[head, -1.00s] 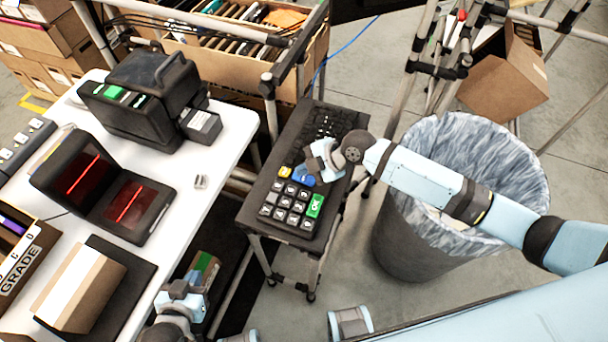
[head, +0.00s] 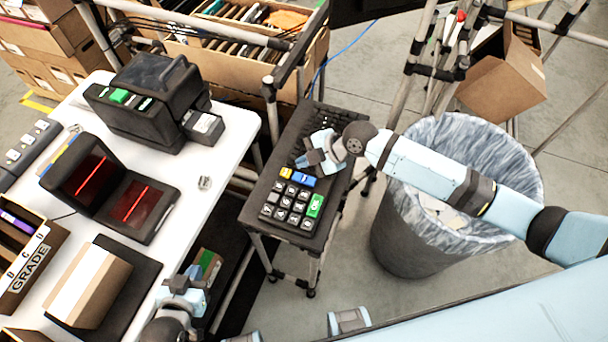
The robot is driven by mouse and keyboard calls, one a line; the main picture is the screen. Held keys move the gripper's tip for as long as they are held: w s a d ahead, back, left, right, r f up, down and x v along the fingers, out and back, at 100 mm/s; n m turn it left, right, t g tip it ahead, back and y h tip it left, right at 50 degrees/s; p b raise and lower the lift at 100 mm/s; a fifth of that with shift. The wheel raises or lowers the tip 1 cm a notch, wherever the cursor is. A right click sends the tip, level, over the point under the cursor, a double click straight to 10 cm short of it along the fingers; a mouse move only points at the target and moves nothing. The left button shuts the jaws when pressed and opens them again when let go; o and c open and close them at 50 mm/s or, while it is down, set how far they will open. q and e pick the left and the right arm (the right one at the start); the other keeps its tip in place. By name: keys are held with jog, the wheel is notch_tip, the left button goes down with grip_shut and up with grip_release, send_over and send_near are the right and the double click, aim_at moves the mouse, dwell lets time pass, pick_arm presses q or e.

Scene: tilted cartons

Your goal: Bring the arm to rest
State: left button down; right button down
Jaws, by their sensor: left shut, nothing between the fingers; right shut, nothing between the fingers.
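My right arm comes in from the right, across the bin. My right gripper (head: 310,158) is shut and empty above the upper part of the black keypad stand (head: 262,232), near its blue and yellow keys. Its fingertips are small in the view, and I cannot tell whether they touch the stand. My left gripper (head: 188,278) is at the lower middle, beside the right edge of the white table (head: 222,150). It is shut and empty. Part of the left arm is cut off by the bottom edge.
A lined waste bin (head: 400,235) stands under my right arm. On the table are a black printer (head: 150,100), a scanner with red lights (head: 140,205) and a tilted carton (head: 90,285) on a dark pad. Metal poles stand behind the keypad.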

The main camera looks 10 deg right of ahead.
jog(key=s+m, duration=0.1)
jog(key=s+a+f+m+t, duration=0.1)
jog(key=m, duration=0.1)
jog(key=s+m+t+p, duration=0.1)
jog(key=shift+s+a+f, duration=0.2)
jog(key=shift+s+a, duration=0.2)
jog(key=s+m, duration=0.1)
jog(key=s+m+t, duration=0.1)
jog(key=m, duration=0.1)
jog(key=s+d+f+m+t, duration=0.1)
jog(key=m, duration=0.1)
jog(key=shift+s+p, duration=0.35)
jog(key=shift+s, duration=0.05)
jog(key=s+d+f+m+t+h+p, duration=0.1)
jog(key=s+d+f+m+t+h, duration=0.1)
jog(key=s+d+m+h, duration=0.3)
jog(key=s+d+m+t, duration=0.1)
jog(key=s+d+m, duration=0.3)
jog(key=s, duration=0.3)
jog(key=shift+d+m+t, duration=0.3)
jog(key=shift+d+m, duration=0.1)
jog(key=shift+m, duration=0.4)
